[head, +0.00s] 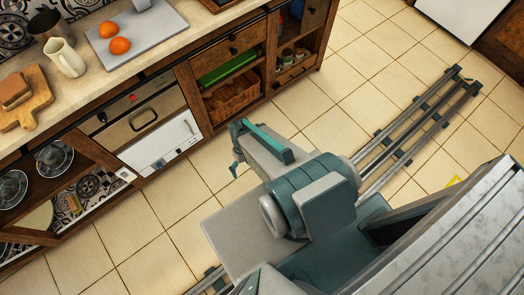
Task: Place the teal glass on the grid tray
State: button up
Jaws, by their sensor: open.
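I cannot make out a teal glass or a grid tray in the head view. My gripper (238,166) shows only in part at the end of my folded arm, above the tiled floor and in front of the cabinets. It is open and apart from the counter and shelves. No object shows between its fingers, though my arm hides part of it.
The counter holds two orange fruits (120,46) on a grey board, a white pitcher (66,60), a dark cup (47,26) and a wooden board (34,108) with bread. Open shelves below hold a wicker basket (232,100) and glass dishes (54,158). Floor rails (410,135) run behind my arm.

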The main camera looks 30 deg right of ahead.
jog(key=s+f+g+h, duration=0.1)
jog(key=s+f+g, duration=0.1)
jog(key=s, duration=0.9)
jog(key=shift+s+d+g+h, duration=0.3)
jog(key=shift+d+g+h, duration=0.1)
jog(key=shift+g, duration=0.2)
jog(key=shift+c, duration=0.3)
